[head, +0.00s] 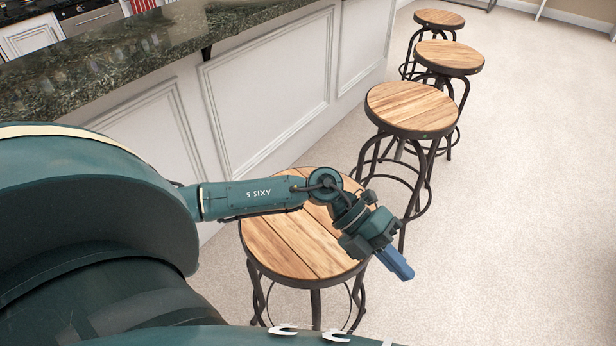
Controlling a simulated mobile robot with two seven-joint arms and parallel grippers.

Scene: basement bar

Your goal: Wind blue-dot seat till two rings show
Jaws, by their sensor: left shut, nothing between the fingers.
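Four-legged bar stools with round wooden seats and black metal rims stand in a row along the bar. The nearest stool seat (285,247) lies under my left forearm, which hides part of it. The second stool seat (412,105) has a small greenish spot on its near rim. The third seat (449,57) and the farthest seat (439,18) stand behind it. I cannot make out a blue dot or any rings on a screw. My left gripper (399,265) is shut and empty, pointing down just past the nearest seat's right edge. My right gripper is out of view.
The white panelled bar (270,75) with a dark granite counter (130,55) runs along the left, close to the stools. Pale carpet (530,190) is open on the right. The nearest stool's legs show below its seat.

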